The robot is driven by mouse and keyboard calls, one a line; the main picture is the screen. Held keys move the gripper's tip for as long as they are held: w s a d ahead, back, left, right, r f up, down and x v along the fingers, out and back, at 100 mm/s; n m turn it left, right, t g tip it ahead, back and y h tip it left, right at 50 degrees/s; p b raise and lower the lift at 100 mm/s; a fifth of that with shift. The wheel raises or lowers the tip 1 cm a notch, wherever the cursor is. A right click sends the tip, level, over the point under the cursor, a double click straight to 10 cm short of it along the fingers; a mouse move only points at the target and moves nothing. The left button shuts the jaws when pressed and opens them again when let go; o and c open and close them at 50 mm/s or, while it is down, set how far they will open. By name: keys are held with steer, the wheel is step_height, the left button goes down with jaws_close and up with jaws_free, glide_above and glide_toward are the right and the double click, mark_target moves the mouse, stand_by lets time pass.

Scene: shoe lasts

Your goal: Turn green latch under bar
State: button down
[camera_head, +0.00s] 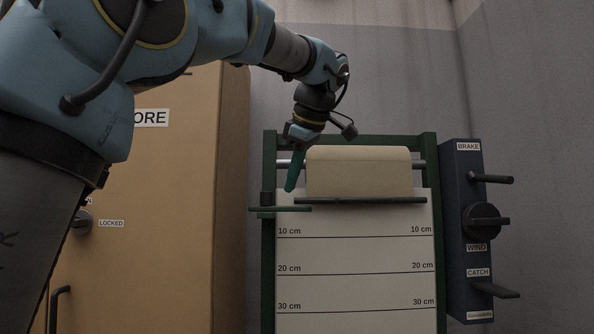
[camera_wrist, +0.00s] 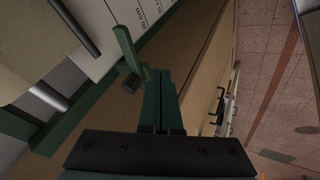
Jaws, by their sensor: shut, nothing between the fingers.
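The green latch (camera_head: 292,209) is a thin strip on the left post of the green frame. In the head view it lies about level, its right end just below the left end of the dark bar (camera_head: 365,200). In the wrist view the latch (camera_wrist: 127,48) stands beside a dark knob (camera_wrist: 131,83), and the dark bar (camera_wrist: 75,25) is to its left. My gripper (camera_head: 290,187) points down just above the latch, its teal fingers shut and empty. The fingers (camera_wrist: 160,75) also show in the wrist view, close to the latch; I cannot tell whether they touch.
A beige roll (camera_head: 358,170) sits behind the bar, above a white sheet (camera_head: 355,255) with centimetre lines. A blue panel (camera_head: 465,235) with brake, wind and catch handles stands at right. A tan cabinet (camera_head: 170,220) stands at left.

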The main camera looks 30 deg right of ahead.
steer(key=w+d+f+p, duration=0.2)
steer(key=w+f, duration=0.1)
steer(key=w, duration=0.3)
steer(key=shift+d+f, duration=0.3)
steer(key=shift+f, duration=0.1)
steer(key=shift+d, duration=0.15)
